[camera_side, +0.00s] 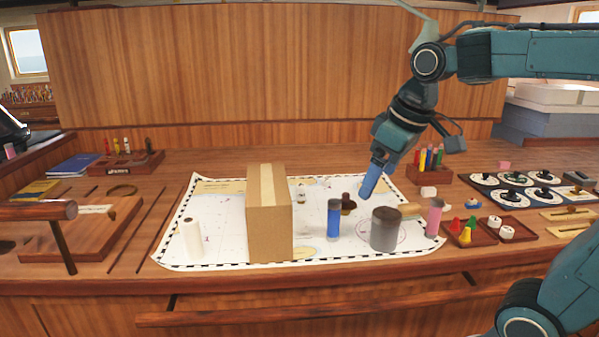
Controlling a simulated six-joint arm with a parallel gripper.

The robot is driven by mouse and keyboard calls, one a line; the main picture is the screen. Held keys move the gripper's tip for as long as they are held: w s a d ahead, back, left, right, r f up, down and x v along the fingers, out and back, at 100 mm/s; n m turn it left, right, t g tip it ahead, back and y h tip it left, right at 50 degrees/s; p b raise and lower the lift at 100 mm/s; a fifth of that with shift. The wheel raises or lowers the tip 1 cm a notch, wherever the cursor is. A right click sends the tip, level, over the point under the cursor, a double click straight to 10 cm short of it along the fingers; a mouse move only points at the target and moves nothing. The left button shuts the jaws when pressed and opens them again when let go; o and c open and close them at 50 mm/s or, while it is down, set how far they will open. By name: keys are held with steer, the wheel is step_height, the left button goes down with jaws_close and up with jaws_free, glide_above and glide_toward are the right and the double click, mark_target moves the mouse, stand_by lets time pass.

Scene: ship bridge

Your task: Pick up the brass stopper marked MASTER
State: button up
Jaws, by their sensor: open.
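I cannot make out a brass stopper marked MASTER; no lettering is readable at this size. A dark brown knobbed piece (348,203) stands on the chart between the blue cylinder and my gripper. A tan piece (409,208) shows partly behind the dark grey cylinder. My gripper (368,188) points down and to the left above the chart, just right of the brown piece. It is open and nothing shows in it; its fingers overlap in this view, and whether they touch anything is unclear.
A tall cardboard box (270,215) hides part of the chart (225,225). A blue cylinder (334,220), dark grey cylinder (385,229), pink cylinder (434,218) and white cylinder (192,239) stand around. A black panel (484,180) with several dials lies right. The chart's left part has free room.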

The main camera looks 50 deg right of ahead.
steer(key=w+d+g, duration=0.1)
steer(key=w+d, duration=0.4)
steer(key=w, duration=0.2)
steer(key=n+g, duration=0.2)
steer(key=g, duration=0.1)
glide_above(346, 193)
step_height(346, 193, down, 8)
steer(key=shift+y, duration=0.3)
steer(key=shift+a+f, duration=0.1)
steer(key=shift+f, duration=0.1)
steer(key=shift+f, duration=6.8)
steer(key=c, duration=1.1)
